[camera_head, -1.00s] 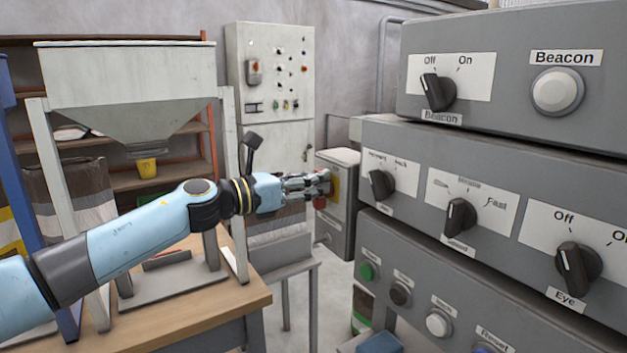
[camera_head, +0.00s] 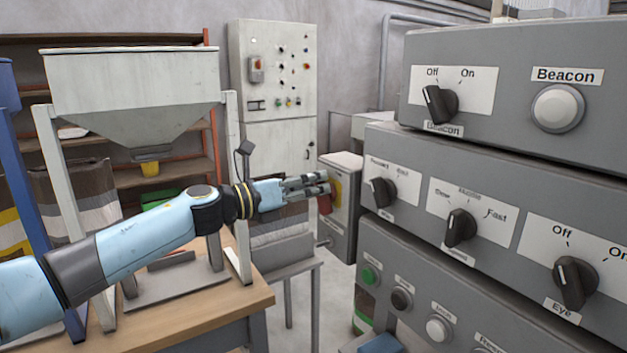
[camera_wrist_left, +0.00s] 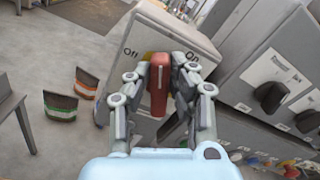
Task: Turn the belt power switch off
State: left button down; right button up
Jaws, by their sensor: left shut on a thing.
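The belt power switch has a red handle (camera_wrist_left: 158,85) on a grey box (camera_wrist_left: 150,25) marked Off at left and On at right in the left wrist view. A yellow plate shows behind the handle. My left gripper (camera_wrist_left: 160,72) has its fingers on both sides of the handle and is shut on it. The handle stands between the two labels; I cannot tell which it points to. In the head view my left gripper (camera_head: 326,184) is at the box's (camera_head: 341,218) front, hiding part of the red handle (camera_head: 324,204). My right gripper is not in view.
Large grey control panels (camera_head: 500,70) with black knobs and buttons stand close at right. A wooden table (camera_head: 225,305) with a hopper (camera_head: 130,90) is at left. A tall grey cabinet (camera_head: 285,140) stands behind. Green and orange-banded bags (camera_wrist_left: 60,105) lie on the floor.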

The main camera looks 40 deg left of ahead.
pick_arm(q)
jog(key=n, duration=0.1)
jog(key=n+p, duration=0.1)
jog(key=n, duration=0.2)
jog(key=shift+w+a, duration=0.1)
jog(key=shift+a, duration=0.15)
jog(key=shift+w+a+f+n+p, duration=0.1)
jog(key=shift+f+n+p, duration=0.15)
jog(key=shift+n+p, duration=0.85)
jog(key=shift+a+f+n+p, duration=0.1)
jog(key=shift+f+n+p, duration=0.25)
jog(key=shift+n, duration=1.5)
jog(key=shift+w+a+f+n+p, duration=0.1)
jog(key=shift+f+n+p, duration=0.1)
jog(key=shift+n+p, duration=0.95)
jog(key=shift+n+b, duration=0.3)
jog(key=shift+n, duration=0.1)
jog(key=c, duration=1.2)
grip_release()
jog(key=shift+d+f, duration=0.1)
jog(key=shift+f, duration=0.05)
